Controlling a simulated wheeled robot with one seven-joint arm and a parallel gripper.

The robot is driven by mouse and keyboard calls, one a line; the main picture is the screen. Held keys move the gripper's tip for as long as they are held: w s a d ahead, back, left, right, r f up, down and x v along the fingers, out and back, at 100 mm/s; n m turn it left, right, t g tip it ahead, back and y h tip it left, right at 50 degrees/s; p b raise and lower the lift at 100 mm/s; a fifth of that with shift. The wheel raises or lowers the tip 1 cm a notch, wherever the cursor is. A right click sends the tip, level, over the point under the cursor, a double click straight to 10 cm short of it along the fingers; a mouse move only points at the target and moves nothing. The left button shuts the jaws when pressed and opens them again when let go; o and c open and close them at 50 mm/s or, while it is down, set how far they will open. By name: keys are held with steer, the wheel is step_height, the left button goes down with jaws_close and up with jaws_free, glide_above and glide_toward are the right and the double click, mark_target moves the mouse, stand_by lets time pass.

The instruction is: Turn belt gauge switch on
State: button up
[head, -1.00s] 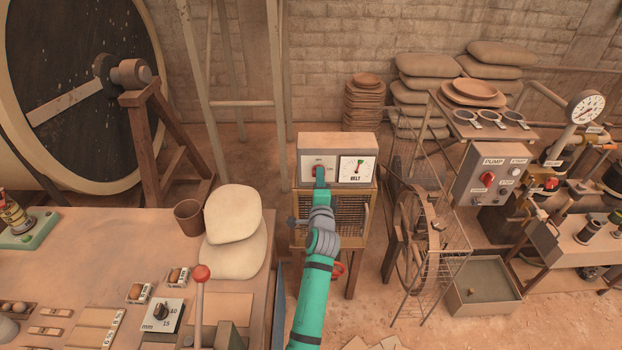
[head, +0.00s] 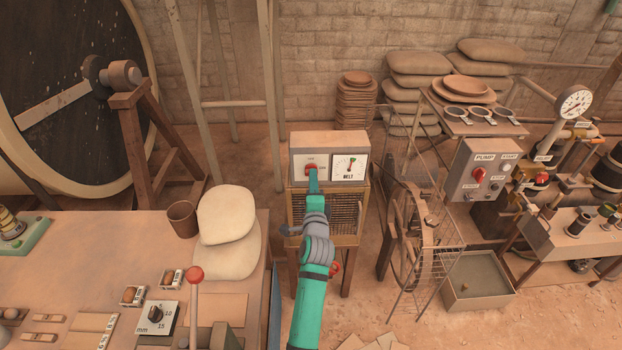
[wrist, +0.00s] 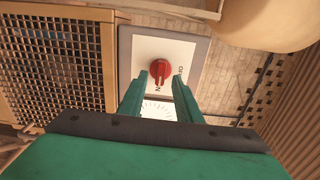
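The belt gauge box (head: 328,140) is a grey box with a white switch plate on the left and a dial marked BELT (head: 349,167) on the right. The red rotary switch (head: 311,169) also shows in the wrist view (wrist: 160,70). There its ridge runs up and down, in line with a partly hidden label ending in N below it; OFF is at its right. My gripper (wrist: 158,84) is open, its green fingers apart and just short of the knob, with nothing between the tips. In the head view it is in front of the plate (head: 313,182).
A mesh-fronted cabinet (head: 345,212) is under the box. A spoked wheel with a wire guard (head: 412,235) stands close on the right. A pump panel (head: 483,172) stands farther right.

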steer(key=s, duration=0.8)
steer(key=shift+s+d+f, duration=0.1)
steer(key=shift+s, duration=0.05)
steer(key=s+d+f+n, duration=0.1)
steer(key=s+f+n, duration=0.35)
steer(key=s, duration=0.45)
steer(key=s+d+f+n+g, duration=0.1)
steer(key=s+f+n, duration=0.3)
steer(key=s, duration=0.5)
steer(key=s+d+f+n, duration=0.1)
steer(key=s+f+n, duration=0.1)
steer(key=s+f, duration=0.5)
steer(key=s+a+r+n, duration=0.2)
steer(key=s, duration=0.7)
steer(key=s+a+r+n+g, duration=0.1)
steer(key=s+a+r+n, duration=0.1)
steer(key=s, duration=0.7)
steer(key=s+a+r+n, duration=0.1)
steer(key=s+r+n, duration=0.1)
steer(key=s, duration=0.7)
steer(key=shift+s+a+n+g, duration=0.3)
steer(key=shift+a+n, duration=0.1)
steer(key=shift+n, duration=0.45)
steer(key=shift+r, duration=0.1)
